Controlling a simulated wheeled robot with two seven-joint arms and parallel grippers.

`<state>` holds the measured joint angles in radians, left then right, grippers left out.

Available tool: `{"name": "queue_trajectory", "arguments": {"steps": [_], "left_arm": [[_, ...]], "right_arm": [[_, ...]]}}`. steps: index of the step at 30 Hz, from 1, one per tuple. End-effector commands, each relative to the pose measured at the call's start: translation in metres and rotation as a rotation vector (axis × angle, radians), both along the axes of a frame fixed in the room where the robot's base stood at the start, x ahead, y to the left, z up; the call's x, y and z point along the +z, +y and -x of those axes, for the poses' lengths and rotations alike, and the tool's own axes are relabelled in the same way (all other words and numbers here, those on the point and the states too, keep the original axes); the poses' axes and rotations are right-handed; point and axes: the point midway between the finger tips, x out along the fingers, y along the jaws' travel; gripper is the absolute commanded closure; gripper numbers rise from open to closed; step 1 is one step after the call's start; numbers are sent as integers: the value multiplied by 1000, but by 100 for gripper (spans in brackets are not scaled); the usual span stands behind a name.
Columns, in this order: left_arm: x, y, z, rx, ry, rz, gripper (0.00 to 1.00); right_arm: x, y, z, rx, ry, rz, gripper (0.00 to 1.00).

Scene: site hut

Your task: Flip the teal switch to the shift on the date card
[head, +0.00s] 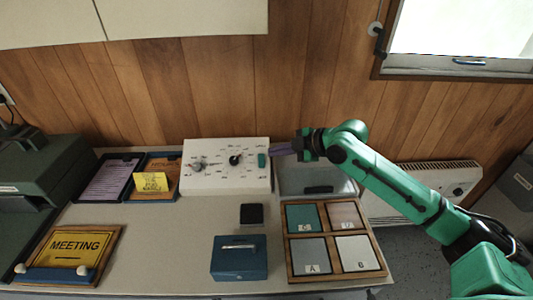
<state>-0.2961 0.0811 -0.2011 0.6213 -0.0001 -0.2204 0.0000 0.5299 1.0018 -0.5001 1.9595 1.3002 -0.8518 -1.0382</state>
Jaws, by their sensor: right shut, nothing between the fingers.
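A white control panel (222,184) stands at the back of the table against the wood wall. The teal switch (262,160) is an upright teal rocker at the panel's right end; its setting is too small to tell. My left gripper is out of view.
The panel also has a black knob (235,160) and a grey knob (197,166). In front are a blue box (239,267), a small black block (251,214) and a wood-framed tile tray (332,281). A yellow MEETING sign (70,246) lies at left. Bare table lies between them.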

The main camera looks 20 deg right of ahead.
Motion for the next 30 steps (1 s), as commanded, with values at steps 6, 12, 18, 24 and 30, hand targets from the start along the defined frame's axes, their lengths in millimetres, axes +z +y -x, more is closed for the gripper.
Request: {"name": "queue_trajectory", "arguments": {"steps": [6, 12, 18, 24, 30], "left_arm": [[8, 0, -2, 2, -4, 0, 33], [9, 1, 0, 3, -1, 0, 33], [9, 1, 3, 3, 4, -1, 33], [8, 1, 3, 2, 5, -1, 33], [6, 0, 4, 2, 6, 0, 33]], "right_arm": [[-26, 21, -29, -1, 1, -1, 100], [-47, 16, -45, -1, -1, 0, 100], [-51, 15, -47, 1, -2, 3, 100], [-51, 14, -48, -1, 6, -1, 100], [-55, 13, -53, -2, 72, -17, 100]]}}
